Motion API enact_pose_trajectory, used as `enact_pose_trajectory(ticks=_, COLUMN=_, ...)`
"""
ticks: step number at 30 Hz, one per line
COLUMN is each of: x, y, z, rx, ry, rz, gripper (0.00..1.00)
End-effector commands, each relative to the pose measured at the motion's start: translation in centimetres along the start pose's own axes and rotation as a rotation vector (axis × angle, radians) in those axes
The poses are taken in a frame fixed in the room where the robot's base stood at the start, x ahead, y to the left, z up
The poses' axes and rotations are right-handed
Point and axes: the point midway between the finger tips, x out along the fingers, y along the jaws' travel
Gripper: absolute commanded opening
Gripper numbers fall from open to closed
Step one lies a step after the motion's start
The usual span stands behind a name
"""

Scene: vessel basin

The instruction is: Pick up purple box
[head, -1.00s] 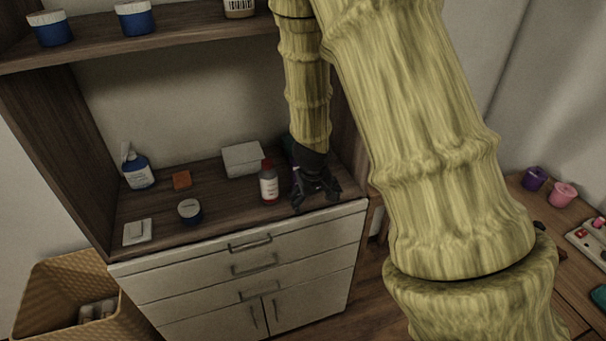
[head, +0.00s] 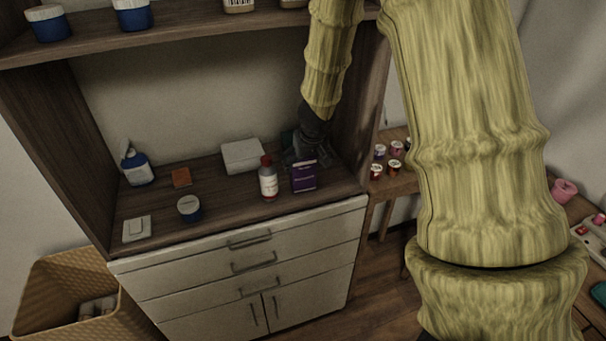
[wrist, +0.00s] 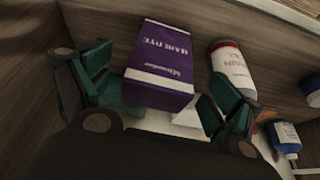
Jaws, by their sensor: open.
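The purple box (head: 304,177) stands on the wooden cabinet top near its right end, just right of a white bottle with a red cap. In the wrist view the purple box (wrist: 161,67), with "HAIR DYE" printed on it, lies in front of my gripper, between the lines of its two fingers. My gripper (head: 310,155) is behind and above the box in the head view, close to it. Its green-padded fingers (wrist: 160,98) are open, one on each side of the box's near end. I cannot tell whether they touch it.
The white bottle with a red cap (head: 268,180) stands close left of the box. A pale grey box (head: 242,156) is behind it. The cabinet's right side wall (head: 357,110) is near my gripper.

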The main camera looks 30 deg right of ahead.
Motion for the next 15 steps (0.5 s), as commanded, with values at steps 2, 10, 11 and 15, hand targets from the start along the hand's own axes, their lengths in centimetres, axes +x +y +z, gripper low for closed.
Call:
enact_pose_trajectory(ticks=2, x=0.2, y=0.0, z=0.0, rx=0.000, ry=0.000, rz=0.000, gripper=0.92)
enact_pose_trajectory(ticks=10, x=2.8, y=0.0, z=-0.3, rx=0.003, ry=-0.001, rz=0.000, gripper=0.92)
enact_pose_trajectory(ticks=11, x=3.3, y=0.0, z=-0.4, rx=0.004, ry=-0.001, rz=0.000, gripper=0.92)
enact_pose_trajectory(ticks=15, x=4.9, y=-0.1, z=-0.4, rx=0.000, ry=0.000, rz=-0.001, gripper=0.92)
